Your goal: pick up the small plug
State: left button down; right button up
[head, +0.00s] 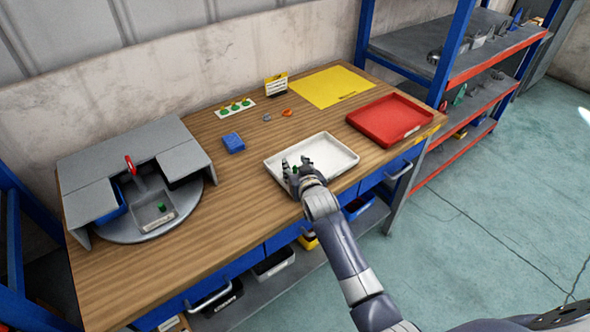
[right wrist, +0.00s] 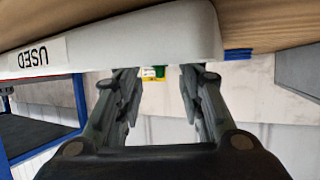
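My right gripper (head: 297,168) reaches over the near left part of the white tray (head: 335,160). In the right wrist view its two fingers (right wrist: 157,82) stand apart with a clear gap. A small green piece (right wrist: 159,71) shows in that gap, touching neither finger as far as I can see; a green spot also shows by the fingers in the head view (head: 295,170). I cannot tell if it is the small plug. Another small green piece (head: 162,206) lies in the grey bin on the turntable at the left. My left gripper is out of view.
A red tray (head: 390,119), yellow mat (head: 331,86), blue block (head: 233,143), white card with green pieces (head: 234,107), small sign (head: 276,84) and orange piece (head: 287,113) are on the bench. The grey turntable station (head: 130,165) fills the left end.

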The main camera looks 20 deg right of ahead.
jog(key=c, duration=0.7)
